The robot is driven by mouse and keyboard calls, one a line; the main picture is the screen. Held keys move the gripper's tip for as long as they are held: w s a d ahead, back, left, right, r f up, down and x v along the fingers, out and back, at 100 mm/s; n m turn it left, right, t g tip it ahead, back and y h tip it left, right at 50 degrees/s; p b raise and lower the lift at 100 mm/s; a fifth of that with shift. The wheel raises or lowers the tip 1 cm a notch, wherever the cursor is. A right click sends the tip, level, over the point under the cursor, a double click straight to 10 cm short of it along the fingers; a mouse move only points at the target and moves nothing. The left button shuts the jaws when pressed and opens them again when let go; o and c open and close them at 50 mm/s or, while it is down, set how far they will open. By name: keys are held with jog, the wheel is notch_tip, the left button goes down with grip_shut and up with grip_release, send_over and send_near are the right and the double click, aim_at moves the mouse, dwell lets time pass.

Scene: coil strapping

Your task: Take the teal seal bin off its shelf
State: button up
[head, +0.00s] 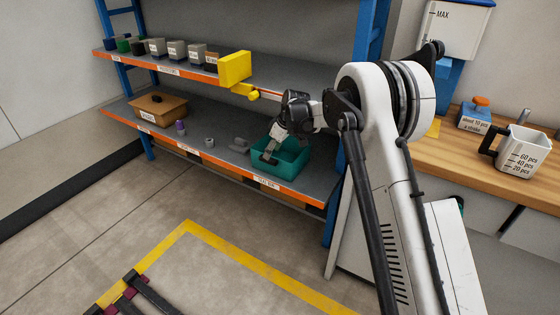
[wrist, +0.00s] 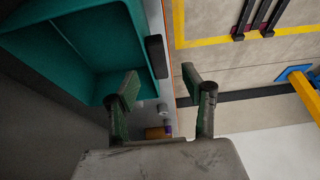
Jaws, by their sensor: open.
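The teal seal bin (head: 293,170) sits on the right end of the lower shelf, above a label on the shelf's front edge. My gripper (head: 268,157) is over the bin's front left part in the head view and hides some of it. In the wrist view the bin (wrist: 75,50) fills the upper left, with a dark handle-like block (wrist: 155,57) on its outer wall. My gripper (wrist: 157,85) is open there, with nothing between its fingers. The dark block lies beyond the fingertips, roughly between them. I cannot tell whether a finger touches the bin.
The lower shelf (head: 222,158) also holds small grey parts (head: 239,145), a purple item (head: 181,127) and a cardboard box (head: 158,107). The upper shelf above holds several small bins and a yellow block (head: 235,68). A blue upright (head: 345,170) stands right of the bin.

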jog(key=shift+w+b+x, duration=0.1)
jog(key=shift+b+x, duration=0.4)
jog(key=shift+x, duration=0.85)
jog(key=shift+w+b+x, duration=0.15)
jog(key=shift+b+x, duration=0.35)
jog(key=shift+x, duration=0.9)
jog(key=shift+d+r, duration=0.1)
grip_shut()
